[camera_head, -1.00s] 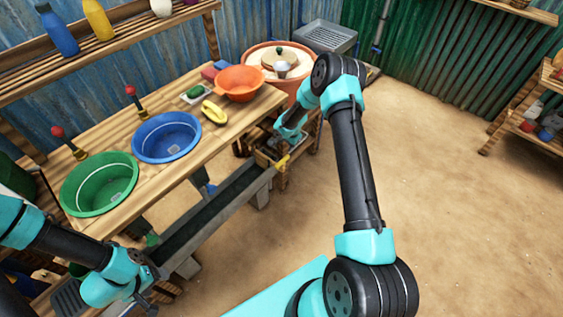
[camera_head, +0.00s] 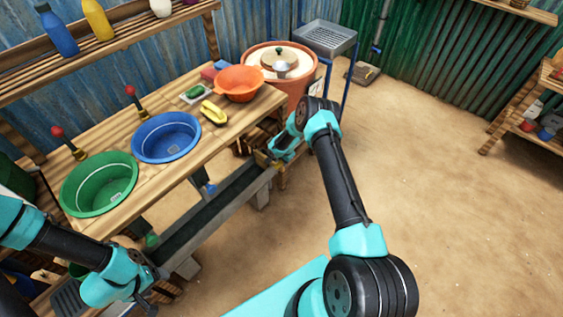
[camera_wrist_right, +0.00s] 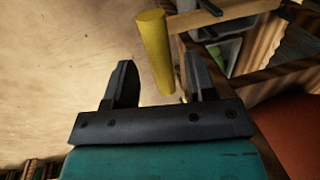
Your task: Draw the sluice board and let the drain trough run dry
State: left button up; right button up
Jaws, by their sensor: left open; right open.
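The drain trough (camera_head: 205,212) is a long grey channel with a dark inside, running below the front of the wooden bench. Whether water stands in it is too dark to tell. My right gripper (camera_head: 271,157) is at its far end, mostly hidden by its own arm. In the right wrist view the right gripper (camera_wrist_right: 160,78) is open, with a yellow handle (camera_wrist_right: 154,45) between its fingers, closer to the right one. The handle appears joined to a wooden bar (camera_wrist_right: 225,14), perhaps the sluice board's. My left gripper (camera_head: 146,300) is open and empty near the trough's near end.
A green basin (camera_head: 98,190) and a blue basin (camera_head: 166,140) sit on the bench, with an orange bowl (camera_head: 240,82) farther along. A large terracotta pot (camera_head: 297,84) stands past the bench end. The sandy floor (camera_head: 440,190) on the right is clear.

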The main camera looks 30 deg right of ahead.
jog(key=shift+w+f, duration=0.15)
jog(key=shift+f, duration=0.7)
grip_shut()
